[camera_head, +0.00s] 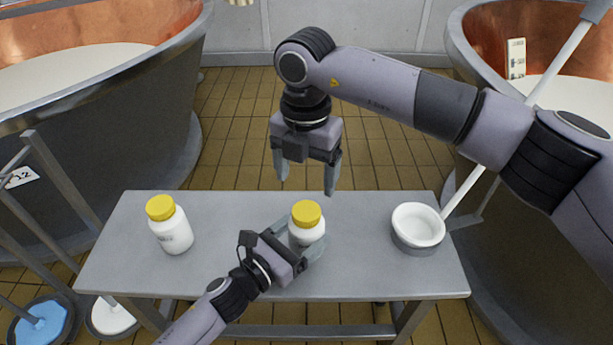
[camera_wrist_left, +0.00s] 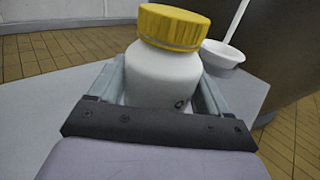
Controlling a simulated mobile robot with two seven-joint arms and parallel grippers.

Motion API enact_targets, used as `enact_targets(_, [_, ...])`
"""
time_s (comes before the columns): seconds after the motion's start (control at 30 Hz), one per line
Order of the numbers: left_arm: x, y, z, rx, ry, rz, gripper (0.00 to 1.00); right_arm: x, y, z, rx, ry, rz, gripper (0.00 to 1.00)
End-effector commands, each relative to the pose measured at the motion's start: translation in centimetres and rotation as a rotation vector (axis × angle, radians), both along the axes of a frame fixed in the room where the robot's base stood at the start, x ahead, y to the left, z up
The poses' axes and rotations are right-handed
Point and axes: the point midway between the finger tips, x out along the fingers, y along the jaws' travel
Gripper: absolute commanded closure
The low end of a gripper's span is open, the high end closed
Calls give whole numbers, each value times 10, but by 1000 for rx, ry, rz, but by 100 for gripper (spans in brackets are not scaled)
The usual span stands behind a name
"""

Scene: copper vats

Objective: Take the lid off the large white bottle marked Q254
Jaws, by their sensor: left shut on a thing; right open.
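A white bottle (camera_head: 308,234) with a yellow lid (camera_head: 306,212) stands upright at the middle of the grey table. My left gripper (camera_head: 304,242) is shut around its body from the lower left. In the left wrist view this bottle (camera_wrist_left: 160,78) sits between the fingers with its yellow lid (camera_wrist_left: 172,27) on. A dark marking shows low on it, mostly hidden and unreadable. My right gripper (camera_head: 307,186) is open and empty above and behind the bottle, fingers pointing down. A second white bottle (camera_head: 173,233) with a yellow lid stands at the left; its marking is too small to read.
A white bowl (camera_head: 418,225) in a grey holder stands on the table's right; the bowl also shows in the left wrist view (camera_wrist_left: 223,53). The grey table (camera_head: 240,204) has bare room between these things. Large copper vats (camera_head: 100,120) stand on both sides, with a rail at the left.

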Motion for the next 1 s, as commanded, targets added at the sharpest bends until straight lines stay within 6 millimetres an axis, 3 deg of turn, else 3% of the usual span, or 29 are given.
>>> enact_targets(0.2, [0, 0, 0, 0, 0, 0, 100, 0, -1, 0, 0, 0, -247, 21])
enact_targets(0.47, [0, 0, 0, 0, 0, 0, 100, 0, -1, -7, 0, 2, -352, 21])
enact_targets(0.8, [0, 0, 0, 0, 0, 0, 100, 0, -1, -57, -1, 5, -352, 21])
enact_targets(1.0, [0, 0, 0, 1, 1, 0, 100, 0, -1, -77, 0, 3, -352, 21])
